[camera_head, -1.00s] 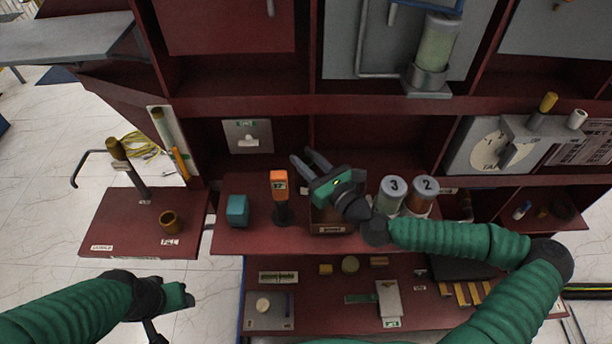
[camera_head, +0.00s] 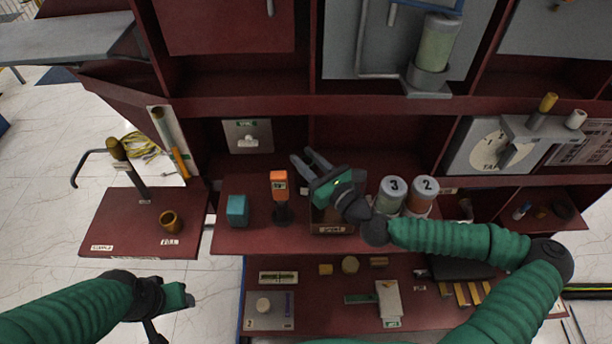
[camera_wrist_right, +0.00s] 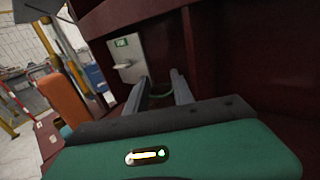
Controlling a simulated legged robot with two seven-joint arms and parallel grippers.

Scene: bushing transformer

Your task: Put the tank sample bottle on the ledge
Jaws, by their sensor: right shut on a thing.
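My right gripper (camera_head: 310,163) is held over the middle shelf, its fingers pointing up and left, away from me. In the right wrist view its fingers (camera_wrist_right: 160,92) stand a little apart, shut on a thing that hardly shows.
Jars labelled 3 (camera_head: 390,192) and 2 (camera_head: 423,194) stand right of my right gripper. An orange-topped device (camera_head: 280,190) and a teal block (camera_head: 237,209) stand left of it. A labelled box (camera_head: 331,228) is below it. A brown cup (camera_head: 170,222) stands on the left side shelf.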

